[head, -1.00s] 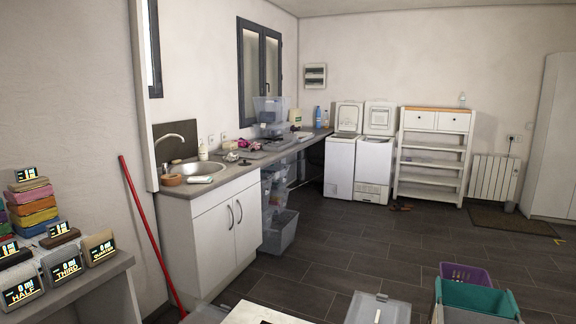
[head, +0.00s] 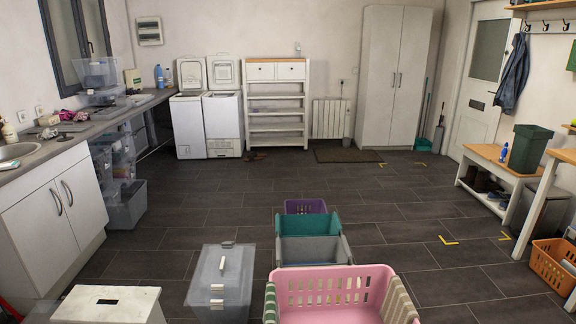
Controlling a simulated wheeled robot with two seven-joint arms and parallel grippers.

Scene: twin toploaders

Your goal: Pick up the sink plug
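I cannot make out a sink plug in the head view. The sink (head: 14,152) shows only in part, cut off by the left edge, set in the grey worktop (head: 100,125). A soap bottle (head: 8,131) stands behind it, and a small pink item (head: 66,115) lies farther along the worktop with other small things too small to identify. Neither of my grippers is in view.
A pink basket (head: 335,298), teal crate (head: 308,224), purple basket (head: 305,206), lidded grey bin (head: 221,280) and white stool (head: 110,304) stand in front. Two toploaders (head: 222,122) stand at the back. A bench (head: 490,165) is right.

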